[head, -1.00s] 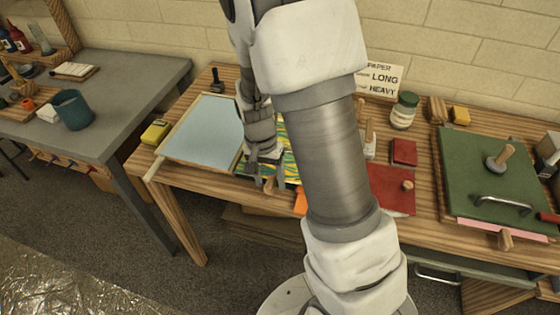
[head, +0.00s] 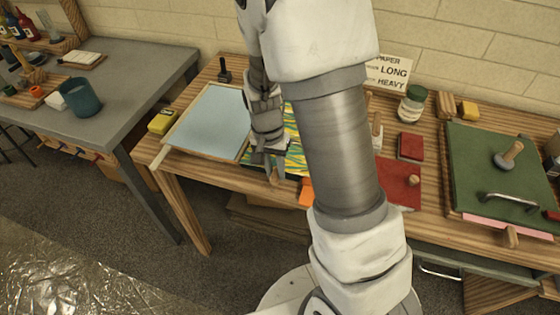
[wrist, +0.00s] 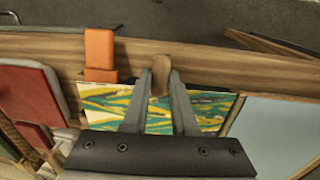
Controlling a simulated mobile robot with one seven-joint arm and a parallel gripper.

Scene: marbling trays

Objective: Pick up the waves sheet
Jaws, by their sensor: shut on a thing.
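The waves sheet (head: 295,160) is patterned in yellow, green and blue and lies on the wooden table, partly hidden by my arm in the head view. In the wrist view the waves sheet (wrist: 105,104) runs beneath my fingers, near the table's front edge. A rounded wooden tab (wrist: 158,88) stands at the sheet's front edge. My gripper (wrist: 160,78) is shut on this tab, one finger on each side. In the head view my gripper (head: 268,172) points down at the sheet's front edge. I cannot tell whether the sheet is clear of the table.
A tray of pale blue liquid (head: 210,115) lies left of the sheet, with a yellow box (head: 162,121) beside it. An orange block (wrist: 100,50) is close by on the other side. A red sheet (head: 402,190), a jar (head: 411,106) and a green board (head: 475,160) lie farther right.

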